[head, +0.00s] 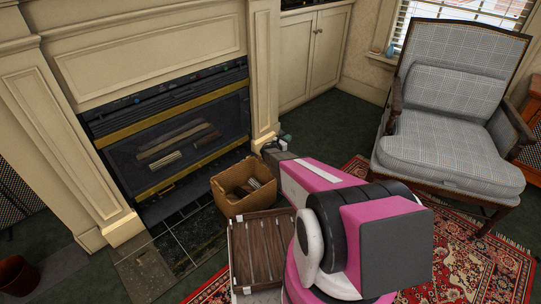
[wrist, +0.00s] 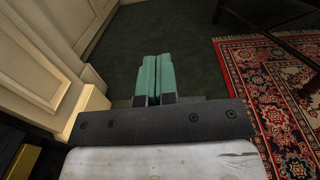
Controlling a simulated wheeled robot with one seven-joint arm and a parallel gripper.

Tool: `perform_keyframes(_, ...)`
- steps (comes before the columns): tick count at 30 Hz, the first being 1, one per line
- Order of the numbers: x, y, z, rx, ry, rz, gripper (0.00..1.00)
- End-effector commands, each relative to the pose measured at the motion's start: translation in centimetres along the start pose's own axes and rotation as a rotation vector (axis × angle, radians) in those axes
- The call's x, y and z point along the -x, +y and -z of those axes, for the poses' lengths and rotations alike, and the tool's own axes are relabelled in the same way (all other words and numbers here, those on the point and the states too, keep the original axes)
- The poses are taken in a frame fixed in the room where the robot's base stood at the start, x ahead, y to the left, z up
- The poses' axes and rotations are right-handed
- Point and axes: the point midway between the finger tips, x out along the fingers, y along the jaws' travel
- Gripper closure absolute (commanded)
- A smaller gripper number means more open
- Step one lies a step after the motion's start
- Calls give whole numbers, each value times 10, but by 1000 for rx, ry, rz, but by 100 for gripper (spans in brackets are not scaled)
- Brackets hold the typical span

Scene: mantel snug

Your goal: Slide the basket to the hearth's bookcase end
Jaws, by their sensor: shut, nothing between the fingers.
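The basket (head: 243,188) is a tan, open-topped box with a few log-like pieces inside. It stands by the right part of the dark tiled hearth (head: 205,230), in front of the fireplace. My gripper (head: 286,138) is beyond the basket, to its upper right, near the foot of the right fireplace pillar. In the wrist view its teal fingers (wrist: 153,78) are together with nothing between them. The basket does not show in the wrist view. My forearm passes close to the basket's right side; I cannot tell if they touch.
A cream cabinet (head: 315,55) stands right of the fireplace; its lower part also shows in the wrist view (wrist: 75,20). A grey checked armchair (head: 440,130) and a red patterned rug (head: 465,250) lie to the right. Dark green carpet (head: 340,125) is clear before the cabinet.

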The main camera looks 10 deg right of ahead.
Motion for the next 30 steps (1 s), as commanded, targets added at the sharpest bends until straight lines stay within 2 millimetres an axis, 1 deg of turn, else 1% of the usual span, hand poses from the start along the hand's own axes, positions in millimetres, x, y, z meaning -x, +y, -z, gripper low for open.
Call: perform_keyframes(30,186,-1,-2,-4,2,0,100)
